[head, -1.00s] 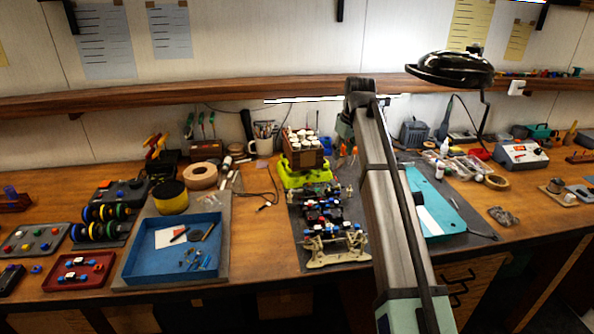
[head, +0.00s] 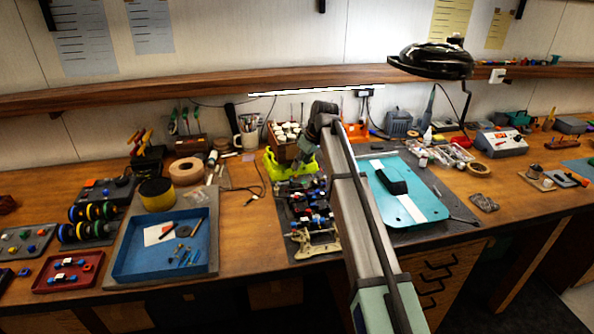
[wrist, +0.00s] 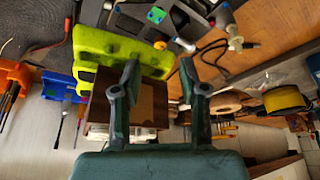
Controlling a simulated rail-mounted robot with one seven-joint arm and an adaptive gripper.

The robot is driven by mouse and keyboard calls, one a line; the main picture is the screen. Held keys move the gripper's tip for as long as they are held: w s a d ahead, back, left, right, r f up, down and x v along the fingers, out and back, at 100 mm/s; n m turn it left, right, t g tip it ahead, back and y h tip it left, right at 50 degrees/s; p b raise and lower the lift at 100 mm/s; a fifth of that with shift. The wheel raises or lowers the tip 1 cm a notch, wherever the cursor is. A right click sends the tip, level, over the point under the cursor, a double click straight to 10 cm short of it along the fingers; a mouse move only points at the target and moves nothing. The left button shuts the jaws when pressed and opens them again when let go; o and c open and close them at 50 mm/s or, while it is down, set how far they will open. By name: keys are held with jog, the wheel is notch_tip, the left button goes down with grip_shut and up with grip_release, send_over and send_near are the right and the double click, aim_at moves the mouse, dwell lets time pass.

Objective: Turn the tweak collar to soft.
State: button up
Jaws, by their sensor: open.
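The racecar chassis (head: 322,240), with dark parts, blue-capped pieces and pale arms, lies on a dark mat at the centre of the bench. Part of it shows at the top of the wrist view (wrist: 172,22), with a pale rod and blue cap (wrist: 224,18) beside it. I cannot tell which piece is the tweak collar. My gripper (wrist: 160,80) is open with nothing between its fingers. It hangs near the lime-green stand (wrist: 95,42) and the wooden box (wrist: 100,112), apart from the chassis. In the head view my arm hides part of this area.
A blue tray (head: 120,268) with small parts is at left, with a yellow-black roll (head: 157,195) behind it. A teal board (head: 415,208) with a black object (head: 391,182) lies right of my arm. A lamp (head: 430,60) overhangs the right. Bare wood is left of the chassis.

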aim_at(296, 175)
jog(key=shift+p+x, duration=0.55)
jog(key=shift+x, duration=2.55)
grip_shut()
